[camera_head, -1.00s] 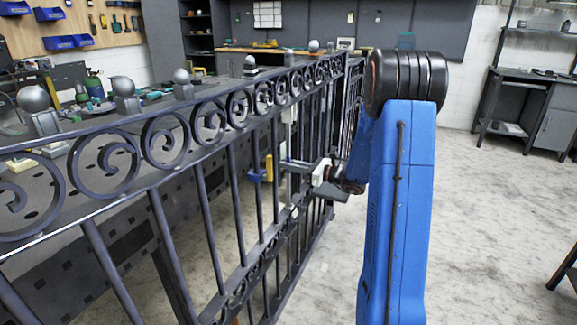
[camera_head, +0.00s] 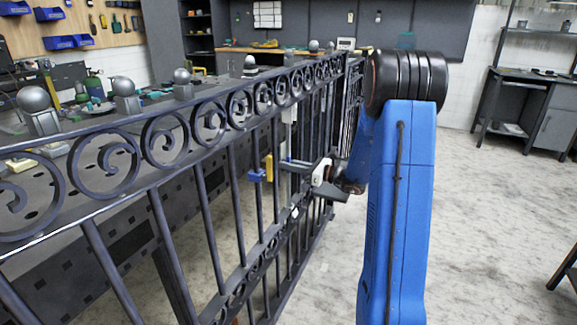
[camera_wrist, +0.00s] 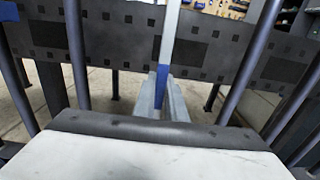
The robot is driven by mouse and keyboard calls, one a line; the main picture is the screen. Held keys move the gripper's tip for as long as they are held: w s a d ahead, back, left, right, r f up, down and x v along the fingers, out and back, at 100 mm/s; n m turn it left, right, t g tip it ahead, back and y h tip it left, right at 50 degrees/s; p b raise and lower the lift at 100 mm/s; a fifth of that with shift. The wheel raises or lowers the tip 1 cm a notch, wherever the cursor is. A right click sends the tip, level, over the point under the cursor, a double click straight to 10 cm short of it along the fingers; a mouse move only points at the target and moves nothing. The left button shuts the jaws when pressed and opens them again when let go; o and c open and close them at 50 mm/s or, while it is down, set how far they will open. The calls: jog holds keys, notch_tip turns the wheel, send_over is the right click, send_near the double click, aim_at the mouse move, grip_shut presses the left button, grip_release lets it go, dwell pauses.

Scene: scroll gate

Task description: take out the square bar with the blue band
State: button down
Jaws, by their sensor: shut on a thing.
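A pale upright bar (camera_wrist: 170,22) with a blue band (camera_wrist: 162,78) stands in the middle of the wrist view. My gripper (camera_wrist: 166,98) is shut on it at about the height of the band, and its fingers partly cover the bar's lower part. In the head view my gripper (camera_head: 291,166) reaches in from the right to the dark scroll gate (camera_head: 152,186), at a pale upright bar (camera_head: 289,115) among the dark ones. The bar's lower end is hidden, and I cannot make out its band in the head view.
Dark gate bars (camera_wrist: 77,55) stand on both sides of the pale bar. A small yellow and blue piece (camera_head: 268,167) is left of my gripper. A perforated dark bench (camera_head: 125,215) is behind the gate.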

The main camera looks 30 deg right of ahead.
jog(key=shift+r, duration=0.9)
jog(key=shift+v, duration=1.9)
dwell(1.5)
jog(key=v, duration=1.1)
jog(key=shift+s+d, duration=0.25)
dwell(1.3)
jog(key=shift+w+f, duration=0.1)
